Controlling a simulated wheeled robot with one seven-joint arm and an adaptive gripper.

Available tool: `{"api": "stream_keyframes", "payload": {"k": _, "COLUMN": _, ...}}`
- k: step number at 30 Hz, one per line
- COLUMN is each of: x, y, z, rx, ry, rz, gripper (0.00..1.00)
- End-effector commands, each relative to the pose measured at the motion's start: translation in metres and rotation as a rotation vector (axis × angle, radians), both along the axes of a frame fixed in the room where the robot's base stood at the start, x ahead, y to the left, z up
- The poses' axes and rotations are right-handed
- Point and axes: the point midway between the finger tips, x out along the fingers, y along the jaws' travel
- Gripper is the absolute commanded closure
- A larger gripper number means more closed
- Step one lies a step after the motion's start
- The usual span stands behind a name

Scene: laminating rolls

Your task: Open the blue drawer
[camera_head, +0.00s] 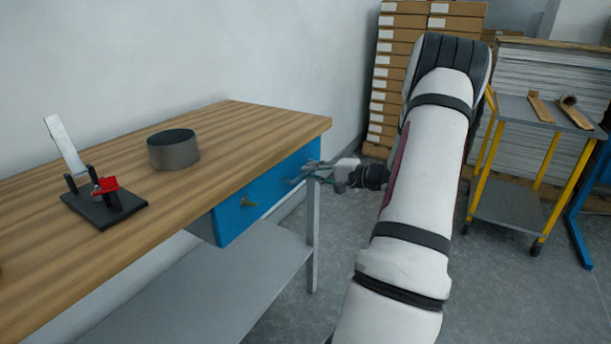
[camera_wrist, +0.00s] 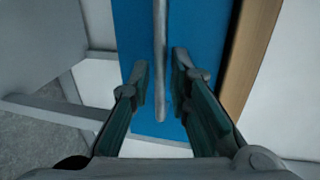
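The blue drawer (camera_head: 272,192) sits under the wooden top of the workbench and looks shut, with its front about flush below the edge. Its blue front also fills the middle of the wrist view (camera_wrist: 205,22). A grey bar handle (camera_wrist: 160,45) runs along that front. My gripper (camera_head: 297,178) is at the right part of the drawer front. In the wrist view my gripper (camera_wrist: 161,78) is open, with one finger on each side of the handle and a gap visible on both sides. The fingers partly hide the handle in the head view.
The workbench (camera_head: 70,220) carries a dark round roll (camera_head: 174,150) and a black stand with a red part (camera_head: 105,205). A grey lower shelf (camera_head: 215,290) lies below. A yellow-legged cart (camera_head: 515,205) and stacked boxes (camera_head: 400,65) stand behind. Floor is clear before the drawer.

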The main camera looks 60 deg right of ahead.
Motion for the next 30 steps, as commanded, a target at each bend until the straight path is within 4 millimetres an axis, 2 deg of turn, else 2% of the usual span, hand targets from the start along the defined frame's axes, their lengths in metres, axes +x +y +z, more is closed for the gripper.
{"api": "stream_keyframes", "payload": {"k": 6, "x": 0.021, "y": 0.002, "z": -0.005, "rx": 0.001, "ry": 0.0, "rz": 0.001, "gripper": 0.82}}
{"api": "stream_keyframes", "payload": {"k": 17, "x": 0.025, "y": 0.002, "z": -0.005, "rx": 0.001, "ry": 0.0, "rz": 0.0, "gripper": 0.82}}
{"api": "stream_keyframes", "payload": {"k": 19, "x": 0.025, "y": 0.002, "z": -0.005, "rx": 0.001, "ry": 0.0, "rz": 0.0, "gripper": 0.98}}
{"api": "stream_keyframes", "payload": {"k": 20, "x": 0.025, "y": 0.002, "z": -0.005, "rx": 0.001, "ry": 0.0, "rz": 0.0, "gripper": 1.0}}
{"api": "stream_keyframes", "payload": {"k": 30, "x": 0.021, "y": 0.001, "z": -0.006, "rx": 0.001, "ry": 0.001, "rz": -0.001, "gripper": 1.0}}
